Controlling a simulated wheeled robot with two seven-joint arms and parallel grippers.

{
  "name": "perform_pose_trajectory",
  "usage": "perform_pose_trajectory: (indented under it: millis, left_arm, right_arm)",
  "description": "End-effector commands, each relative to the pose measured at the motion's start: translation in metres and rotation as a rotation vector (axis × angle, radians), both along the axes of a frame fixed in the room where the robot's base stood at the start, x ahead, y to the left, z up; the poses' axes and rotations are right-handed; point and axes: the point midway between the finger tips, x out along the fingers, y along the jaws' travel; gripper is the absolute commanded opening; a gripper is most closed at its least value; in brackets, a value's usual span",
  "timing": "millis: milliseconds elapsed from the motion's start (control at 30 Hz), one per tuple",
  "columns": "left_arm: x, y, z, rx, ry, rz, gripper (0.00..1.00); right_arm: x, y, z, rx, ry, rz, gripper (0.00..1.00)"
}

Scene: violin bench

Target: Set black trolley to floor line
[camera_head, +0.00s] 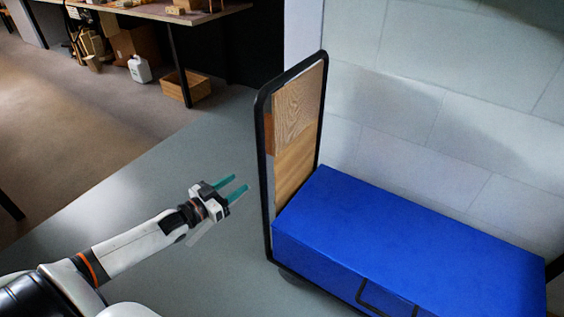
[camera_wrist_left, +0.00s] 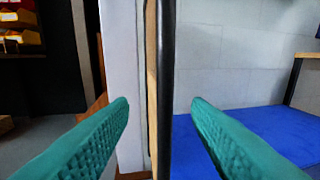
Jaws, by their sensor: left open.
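The black trolley (camera_head: 265,160) stands at the right of the head view, with a tall black tube frame and wood panels in its upright end. A large blue box (camera_head: 400,240) fills its deck. My left gripper (camera_head: 240,187) is open and empty, just left of the upright frame, its green fingers pointing toward it. In the left wrist view the black upright tube (camera_wrist_left: 166,90) stands between the two open fingers (camera_wrist_left: 160,110); I cannot tell whether it is within their reach. The blue box (camera_wrist_left: 250,135) shows beyond. My right gripper is not in view. I cannot make out a floor line.
A light panelled wall (camera_head: 430,90) runs behind the trolley. A workbench (camera_head: 160,12) stands at the back left, with a wooden crate (camera_head: 187,87) and a white jug (camera_head: 139,69) on the floor near it. Grey floor (camera_head: 150,180) left of the trolley is clear.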

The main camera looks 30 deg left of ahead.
Motion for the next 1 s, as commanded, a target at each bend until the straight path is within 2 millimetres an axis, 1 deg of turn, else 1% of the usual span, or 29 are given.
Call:
perform_pose_trajectory:
  millis: [100, 233, 367, 700, 800, 1000]
  left_arm:
    - [0.004, -0.005, 0.01, -0.011, -0.026, -0.024, 0.44]
    - [0.015, -0.008, 0.012, -0.013, -0.03, -0.024, 0.44]
    - [0.034, -0.014, 0.012, -0.012, -0.031, -0.023, 0.44]
    - [0.089, -0.029, 0.011, -0.01, -0.029, -0.022, 0.44]
    - [0.101, -0.032, 0.011, -0.01, -0.028, -0.022, 0.44]
    - [0.115, -0.036, 0.01, -0.01, -0.025, -0.022, 0.44]
  right_arm:
    - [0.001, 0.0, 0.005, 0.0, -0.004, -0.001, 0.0]
    - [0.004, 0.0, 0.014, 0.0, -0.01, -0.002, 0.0]
    - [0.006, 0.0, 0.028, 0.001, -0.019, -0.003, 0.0]
    - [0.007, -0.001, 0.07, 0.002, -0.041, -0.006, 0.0]
    - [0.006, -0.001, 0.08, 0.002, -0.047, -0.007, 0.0]
    - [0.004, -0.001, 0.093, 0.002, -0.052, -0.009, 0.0]
